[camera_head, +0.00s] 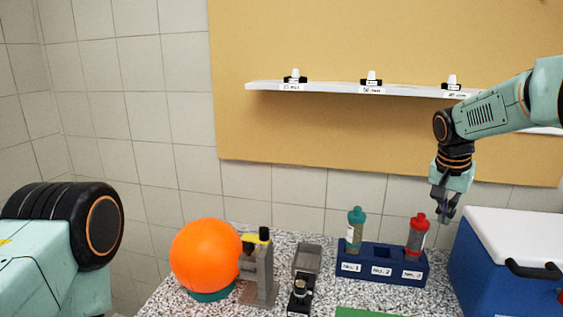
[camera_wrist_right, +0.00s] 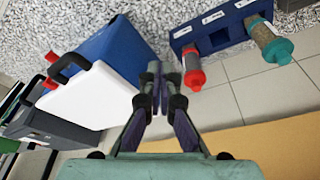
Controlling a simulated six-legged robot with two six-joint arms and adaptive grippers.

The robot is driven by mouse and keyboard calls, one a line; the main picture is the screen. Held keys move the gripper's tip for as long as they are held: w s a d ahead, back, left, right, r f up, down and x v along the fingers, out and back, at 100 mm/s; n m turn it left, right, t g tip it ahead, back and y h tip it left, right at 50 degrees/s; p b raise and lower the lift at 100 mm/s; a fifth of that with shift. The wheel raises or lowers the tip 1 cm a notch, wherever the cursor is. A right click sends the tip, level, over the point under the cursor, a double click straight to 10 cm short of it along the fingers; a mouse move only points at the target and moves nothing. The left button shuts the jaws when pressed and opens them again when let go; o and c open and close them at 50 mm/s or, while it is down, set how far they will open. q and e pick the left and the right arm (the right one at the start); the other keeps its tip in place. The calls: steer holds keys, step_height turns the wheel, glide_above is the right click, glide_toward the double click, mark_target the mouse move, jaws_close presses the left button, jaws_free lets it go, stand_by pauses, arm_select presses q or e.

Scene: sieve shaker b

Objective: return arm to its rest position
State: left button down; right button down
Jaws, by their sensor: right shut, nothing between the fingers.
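My right gripper (camera_head: 447,212) hangs from the right arm, fingers pointing down, above the counter between the blue rack and the cooler. In the wrist view its fingers (camera_wrist_right: 156,80) are together with nothing between them. The red-capped bottle (camera_head: 417,235) stands in the right slot of the blue rack (camera_head: 381,264), left of the gripper and apart from it. The teal-capped bottle (camera_head: 355,229) stands in the left slot; the middle slot looks empty. My left arm shows only as a big joint at the left; its gripper is outside the frame.
A blue cooler with a white lid (camera_head: 515,239) stands close at the right. A wall shelf (camera_head: 345,89) with labelled holders runs behind the right arm. An orange ball (camera_head: 206,258), a grey device (camera_head: 259,272) and a small dark device (camera_head: 301,290) stand on the speckled counter (camera_head: 165,300).

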steer(key=s+a+f+n, duration=0.1)
steer(key=s+a+f, duration=0.2)
steer(key=f, duration=0.6)
steer(key=s+a+f+n+y, duration=0.1)
steer(key=s+a+f+n, duration=0.1)
steer(key=s+a+f, duration=0.2)
steer(key=s+a+f+n+g+y, duration=0.1)
steer(key=s+a+f+n, duration=0.1)
steer(key=s+f, duration=0.6)
steer(key=shift+s+a+f, duration=0.15)
steer(key=shift+a+f, duration=0.15)
steer(key=shift+f, duration=0.8)
steer(key=shift+s+a+f, duration=0.1)
steer(key=shift+a+f, duration=0.2)
steer(key=shift+f, duration=0.75)
steer(key=shift+s+a+f, duration=0.15)
steer(key=shift+a+f, duration=0.15)
steer(key=shift+f, duration=0.8)
steer(key=s+a+f+n+g, duration=0.1)
steer(key=s+a+f+n, duration=0.1)
steer(key=s, duration=1.3)
steer(key=s+a+f+n, duration=0.1)
steer(key=s+f+n, duration=0.15)
steer(key=s, duration=1.25)
step_height(320, 180, down, 24)
steer(key=b, duration=2.3)
steer(key=shift+m+b, duration=0.35)
steer(key=shift+b, duration=0.05)
steer(key=shift+a, duration=0.15)
